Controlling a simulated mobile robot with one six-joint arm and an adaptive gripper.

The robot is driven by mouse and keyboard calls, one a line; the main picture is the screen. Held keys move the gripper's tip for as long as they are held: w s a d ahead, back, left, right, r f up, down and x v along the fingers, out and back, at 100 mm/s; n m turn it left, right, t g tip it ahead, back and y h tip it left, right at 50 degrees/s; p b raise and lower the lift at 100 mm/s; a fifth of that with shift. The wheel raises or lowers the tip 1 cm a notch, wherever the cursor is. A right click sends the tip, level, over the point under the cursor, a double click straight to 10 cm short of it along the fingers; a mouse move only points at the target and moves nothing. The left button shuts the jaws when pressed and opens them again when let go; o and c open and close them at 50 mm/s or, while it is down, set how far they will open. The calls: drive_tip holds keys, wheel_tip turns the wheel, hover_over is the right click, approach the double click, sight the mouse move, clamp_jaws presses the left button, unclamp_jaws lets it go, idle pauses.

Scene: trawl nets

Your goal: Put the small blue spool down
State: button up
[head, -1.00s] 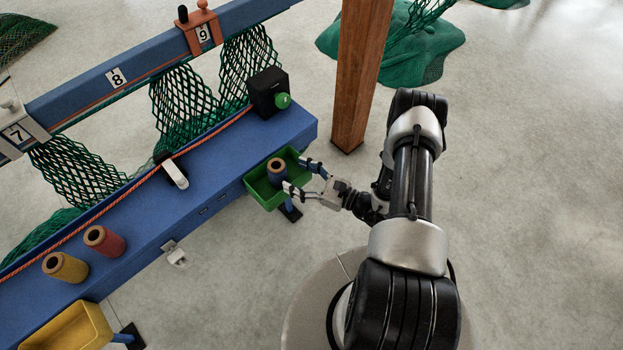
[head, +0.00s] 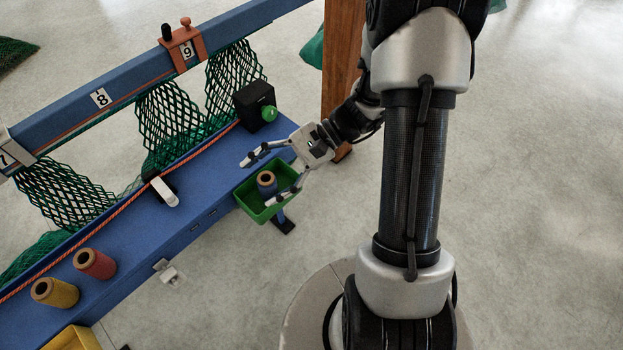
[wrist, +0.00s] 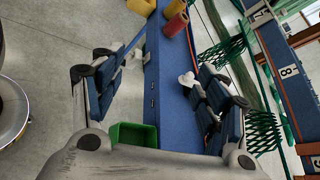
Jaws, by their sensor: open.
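The small blue spool (head: 267,182) stands in the green tray (head: 248,208) at the right end of the blue bench. Its brown top faces up. My gripper (head: 258,181) is open and empty, above the tray, with one finger over the bench and the other near the tray's right side. I cannot tell the exact height of the fingers. In the wrist view the open fingers (wrist: 155,92) spread wide over the bench edge. The green tray (wrist: 133,134) shows there at the bottom, and the spool is hidden.
A black box with a green button (head: 255,106) stands on the bench (head: 190,205) beside my gripper. A wooden post (head: 340,75) rises behind. A red spool (head: 95,263) and a yellow spool (head: 54,292) stand at the left. Green netting (head: 170,120) hangs from the numbered rail.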

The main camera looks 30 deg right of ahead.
drive_tip(key=s+d+r+n+t+h, duration=0.3)
drive_tip(key=s+r+n+t+h, duration=0.1)
drive_tip(key=s+r+n+h, duration=0.9)
drive_tip(key=shift+v, duration=1.4)
drive_tip(key=shift+d, duration=0.15)
